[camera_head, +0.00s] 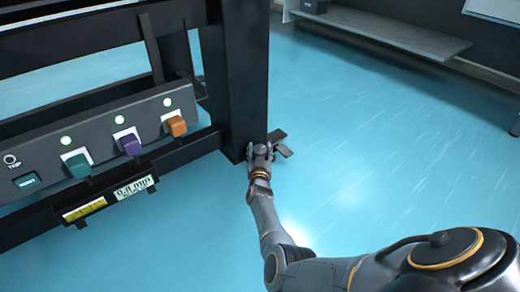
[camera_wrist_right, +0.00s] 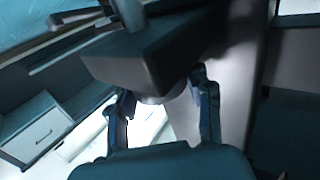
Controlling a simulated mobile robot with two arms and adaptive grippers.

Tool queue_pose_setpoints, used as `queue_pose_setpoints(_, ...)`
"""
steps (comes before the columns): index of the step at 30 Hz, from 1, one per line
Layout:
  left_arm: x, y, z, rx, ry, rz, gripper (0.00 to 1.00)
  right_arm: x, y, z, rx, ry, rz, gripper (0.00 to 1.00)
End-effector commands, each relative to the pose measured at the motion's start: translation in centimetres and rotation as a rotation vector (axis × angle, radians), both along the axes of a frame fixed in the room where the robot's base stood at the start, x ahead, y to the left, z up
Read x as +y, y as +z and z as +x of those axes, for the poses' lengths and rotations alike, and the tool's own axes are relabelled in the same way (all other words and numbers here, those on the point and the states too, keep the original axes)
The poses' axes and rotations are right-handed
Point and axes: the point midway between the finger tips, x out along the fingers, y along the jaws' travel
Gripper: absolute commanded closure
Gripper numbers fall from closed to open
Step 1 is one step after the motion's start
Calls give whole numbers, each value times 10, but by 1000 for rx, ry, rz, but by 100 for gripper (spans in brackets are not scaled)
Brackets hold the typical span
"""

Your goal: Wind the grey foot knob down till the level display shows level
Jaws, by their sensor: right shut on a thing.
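My right gripper (camera_head: 260,154) is at the foot of the black table leg (camera_head: 236,90), low near the floor. It is shut on the grey foot knob, which the fingers mostly hide in the head view. In the right wrist view a pale grey rounded part of the foot knob (camera_wrist_right: 165,92) shows between the two fingers, under a dark block. The level display (camera_head: 135,187) hangs on the table's lower rail; its digits are hard to read, and "mm" shows at the end. My left gripper is not in view.
A grey panel on the rail carries a green switch (camera_head: 78,163), a purple switch (camera_head: 129,141) and an orange switch (camera_head: 174,124), with a lit lamp above each. A yellow strip (camera_head: 84,209) sits beside the display. The blue floor (camera_head: 380,130) to the right is clear.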

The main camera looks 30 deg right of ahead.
Motion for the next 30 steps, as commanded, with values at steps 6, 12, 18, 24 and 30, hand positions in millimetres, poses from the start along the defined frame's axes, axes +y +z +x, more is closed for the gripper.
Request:
queue_pose_setpoints(6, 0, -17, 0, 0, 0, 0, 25, 2, -3, 2, -4, -156, 4, 81)
queue_pose_setpoints(12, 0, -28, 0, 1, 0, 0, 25, 1, -2, 1, -2, -255, 0, 81)
queue_pose_setpoints(18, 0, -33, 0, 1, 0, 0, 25, 0, -1, 1, 0, -305, -1, 81)
queue_pose_setpoints(24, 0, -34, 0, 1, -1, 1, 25, 0, 1, 1, 0, -320, -5, 81)
queue_pose_setpoints(30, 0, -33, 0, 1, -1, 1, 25, -1, 1, 1, -1, -319, -5, 81)
